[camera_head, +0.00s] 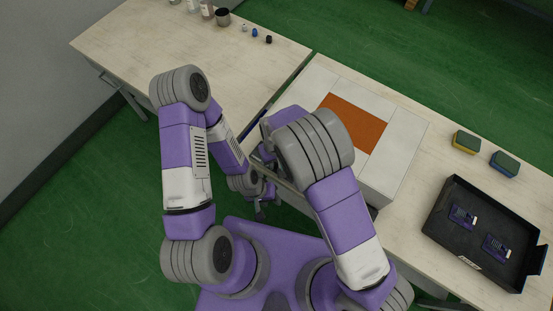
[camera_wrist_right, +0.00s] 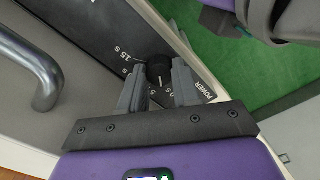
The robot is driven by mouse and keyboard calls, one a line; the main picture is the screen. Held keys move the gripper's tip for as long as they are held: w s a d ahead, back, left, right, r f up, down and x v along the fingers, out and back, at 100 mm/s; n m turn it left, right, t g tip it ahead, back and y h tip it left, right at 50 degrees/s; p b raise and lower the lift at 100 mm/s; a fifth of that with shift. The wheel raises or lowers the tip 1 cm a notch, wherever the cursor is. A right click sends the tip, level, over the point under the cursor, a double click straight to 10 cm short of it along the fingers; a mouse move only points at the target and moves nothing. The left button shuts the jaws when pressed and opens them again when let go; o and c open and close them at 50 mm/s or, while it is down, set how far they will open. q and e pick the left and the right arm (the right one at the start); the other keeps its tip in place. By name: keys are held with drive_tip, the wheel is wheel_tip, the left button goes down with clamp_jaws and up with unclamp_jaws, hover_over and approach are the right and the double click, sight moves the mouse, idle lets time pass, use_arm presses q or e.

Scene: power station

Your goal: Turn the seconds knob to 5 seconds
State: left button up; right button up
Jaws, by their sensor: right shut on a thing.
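The seconds knob (camera_wrist_right: 158,66) is a small round black knob with a white pointer line, in the right wrist view. The line points toward the bottom of that picture. White seconds labels surround it on the dark panel (camera_wrist_right: 92,50), partly hidden by my fingers, so I cannot read the exact setting. My right gripper (camera_wrist_right: 160,82) is shut on the knob, one finger on each side. In the head view, my right arm hides the knob. My left gripper (camera_head: 261,208) hangs low in front of the tables, apart from the panel; its jaws are too small to judge.
A metal handle (camera_wrist_right: 45,80) stands out beside the panel. A white box with an orange top patch (camera_head: 355,122) sits on the table. To the right are two sponges (camera_head: 467,141) and a black tray (camera_head: 454,218). Bottles and small items stand on the left table (camera_head: 150,45).

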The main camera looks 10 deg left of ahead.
sight(276, 163)
drive_tip(key=m+p, duration=0.1)
drive_tip(key=m, duration=0.5)
drive_tip(key=shift+p, duration=0.35)
drive_tip(key=shift+m, duration=0.3)
drive_tip(key=o, duration=1.1)
drive_tip(key=shift+c, duration=0.2)
wheel_tip(276, 163, up, 8)
drive_tip(key=shift+a+f+p, duration=0.1)
drive_tip(key=shift+f+p, duration=0.1)
drive_tip(key=shift+p, duration=0.45)
